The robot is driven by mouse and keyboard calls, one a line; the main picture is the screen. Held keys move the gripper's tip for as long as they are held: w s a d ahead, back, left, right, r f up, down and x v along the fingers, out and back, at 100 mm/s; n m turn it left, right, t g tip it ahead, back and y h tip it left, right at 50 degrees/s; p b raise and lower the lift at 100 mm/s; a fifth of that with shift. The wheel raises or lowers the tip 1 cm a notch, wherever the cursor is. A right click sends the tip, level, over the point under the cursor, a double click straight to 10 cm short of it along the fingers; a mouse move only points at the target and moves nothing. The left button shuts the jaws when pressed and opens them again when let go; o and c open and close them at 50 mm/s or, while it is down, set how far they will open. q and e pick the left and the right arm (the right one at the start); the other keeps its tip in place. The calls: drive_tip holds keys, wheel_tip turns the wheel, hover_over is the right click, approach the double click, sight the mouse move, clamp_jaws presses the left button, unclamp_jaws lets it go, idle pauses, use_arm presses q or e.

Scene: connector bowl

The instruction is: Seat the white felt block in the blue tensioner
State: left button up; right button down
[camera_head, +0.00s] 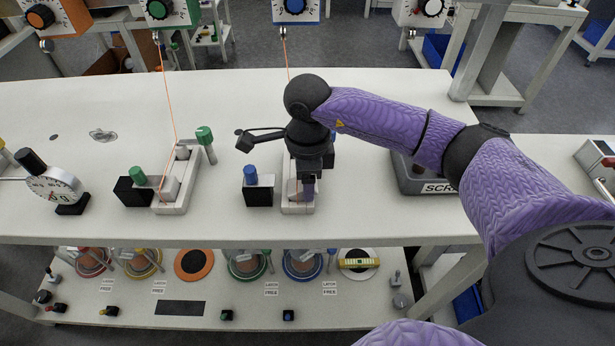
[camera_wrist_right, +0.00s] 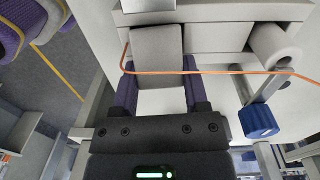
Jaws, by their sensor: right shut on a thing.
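My right gripper (camera_head: 308,187) points down over the white base of the blue tensioner (camera_head: 296,208). In the right wrist view its two purple fingers (camera_wrist_right: 160,92) are shut on the pale felt block (camera_wrist_right: 157,54), one on each side. The block is hidden behind the gripper in the head view. An orange wire (camera_wrist_right: 225,72) runs across the block's near end. The tensioner's roller (camera_wrist_right: 275,45) and blue-knobbed lever (camera_wrist_right: 261,121) are to the right in the wrist view. I cannot tell whether the block touches the tensioner's base. My left gripper is out of view.
A black block with a blue knob (camera_head: 250,173) stands just left of the blue tensioner. A green tensioner (camera_head: 174,195) is farther left, near a dial gauge (camera_head: 52,187). A grey scrap bin (camera_head: 415,181) is to the right, partly behind my arm.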

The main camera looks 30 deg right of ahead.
drive_tip(key=shift+c, duration=0.5)
unclamp_jaws()
drive_tip(key=r+p, duration=0.2)
drive_tip(key=r, duration=0.7)
drive_tip(key=shift+w+r, duration=0.1)
drive_tip(key=shift+w, duration=0.1)
drive_tip(key=shift+r, duration=0.35)
